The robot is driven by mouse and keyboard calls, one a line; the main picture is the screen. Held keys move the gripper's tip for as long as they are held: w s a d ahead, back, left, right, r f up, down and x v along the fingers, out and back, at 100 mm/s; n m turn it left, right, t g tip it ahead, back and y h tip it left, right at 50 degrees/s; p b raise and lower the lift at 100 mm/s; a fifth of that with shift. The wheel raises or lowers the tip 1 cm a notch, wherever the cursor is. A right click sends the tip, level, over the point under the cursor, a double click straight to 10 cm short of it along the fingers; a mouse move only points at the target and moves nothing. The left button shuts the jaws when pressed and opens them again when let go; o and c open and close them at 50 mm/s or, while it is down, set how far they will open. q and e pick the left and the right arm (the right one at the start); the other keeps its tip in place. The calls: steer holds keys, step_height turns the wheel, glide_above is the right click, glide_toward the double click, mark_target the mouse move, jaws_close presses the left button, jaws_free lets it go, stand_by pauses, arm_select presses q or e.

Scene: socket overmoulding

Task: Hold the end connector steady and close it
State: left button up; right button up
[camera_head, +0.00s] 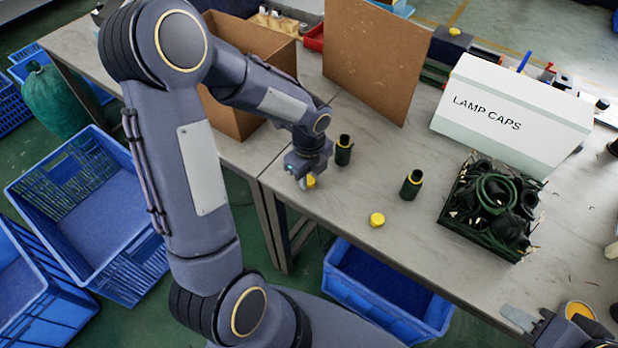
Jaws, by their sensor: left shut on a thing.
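My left gripper (305,180) points down near the table's front edge, shut on a small yellow cap (311,181) that shows partly at its fingertips. A dark green cylindrical connector (343,152) stands upright just right of this gripper, apart from it. A second dark green connector (411,186) stands further right, with a pale band near its top. Another yellow cap (377,219) lies on the table in front of it. My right gripper (520,318) is at the lower right corner, partly cut off by the frame; its opening cannot be made out.
A black crate (468,232) of dark sockets and wires stands right of the connectors. Behind are a white "LAMP CAPS" box (510,115), an upright brown board (372,65) and a cardboard box (240,120). The table (350,200) is clear around the connectors. Blue crates (385,290) stand below.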

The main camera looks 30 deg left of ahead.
arm_select(q)
steer(key=shift+r, duration=0.1)
steer(key=shift+r, duration=0.2)
steer(key=r, duration=0.3)
steer(key=shift+s+r+p, duration=0.25)
steer(key=shift+p, duration=0.05)
steer(key=s+r, duration=0.9)
steer(key=s, duration=0.4)
steer(key=shift+s+p, duration=0.25)
steer(key=shift+p, duration=0.15)
arm_select(e)
steer(key=shift+r, duration=0.7)
arm_select(q)
steer(key=shift+a, duration=0.1)
arm_select(e)
steer(key=shift+o, duration=0.3)
